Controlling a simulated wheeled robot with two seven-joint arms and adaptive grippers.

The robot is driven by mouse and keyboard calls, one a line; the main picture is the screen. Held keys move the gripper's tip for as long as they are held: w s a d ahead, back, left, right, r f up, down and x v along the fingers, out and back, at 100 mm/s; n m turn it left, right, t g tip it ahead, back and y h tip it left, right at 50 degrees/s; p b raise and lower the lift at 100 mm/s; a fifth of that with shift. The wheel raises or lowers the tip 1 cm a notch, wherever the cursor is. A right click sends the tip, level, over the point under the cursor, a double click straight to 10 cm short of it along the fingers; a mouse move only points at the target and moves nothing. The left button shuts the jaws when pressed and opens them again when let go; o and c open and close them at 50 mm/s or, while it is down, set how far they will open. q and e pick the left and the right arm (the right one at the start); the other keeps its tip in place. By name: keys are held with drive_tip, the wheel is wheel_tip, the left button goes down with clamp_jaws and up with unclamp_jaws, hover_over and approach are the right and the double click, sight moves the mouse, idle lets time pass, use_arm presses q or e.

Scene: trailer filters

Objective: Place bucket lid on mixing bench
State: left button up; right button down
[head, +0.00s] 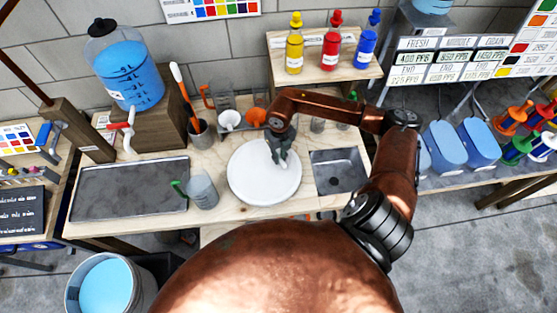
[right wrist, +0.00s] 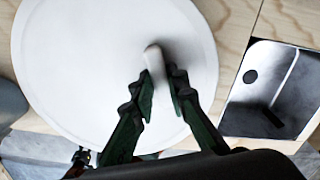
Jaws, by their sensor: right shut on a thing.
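The bucket lid (head: 250,185) is a white disc over the middle of the wooden mixing bench (head: 222,222), between the grey tray and the small sink. It also fills much of the right wrist view (right wrist: 80,60). My right gripper (head: 280,162) reaches down over the lid, its fingers shut on the lid's small white handle (right wrist: 153,60). The right wrist view shows both fingers (right wrist: 160,95) around that handle. I cannot tell whether the lid touches the bench. My left gripper is not in view.
A grey tray (head: 130,190) lies left of the lid, with a clear measuring jug (head: 203,191) close to the lid's left edge. The sink (head: 339,171) is close on the right. Cups and bottles stand behind. An open bucket of blue liquid (head: 104,286) stands on the floor.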

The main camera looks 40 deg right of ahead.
wheel_tip(320, 180, down, 2)
drive_tip(key=shift+s+f, duration=0.15)
drive_tip(key=shift+f, duration=0.2)
drive_tip(key=c, duration=2.1)
unclamp_jaws()
drive_tip(key=shift+f, duration=0.1)
drive_tip(key=shift+o, duration=1)
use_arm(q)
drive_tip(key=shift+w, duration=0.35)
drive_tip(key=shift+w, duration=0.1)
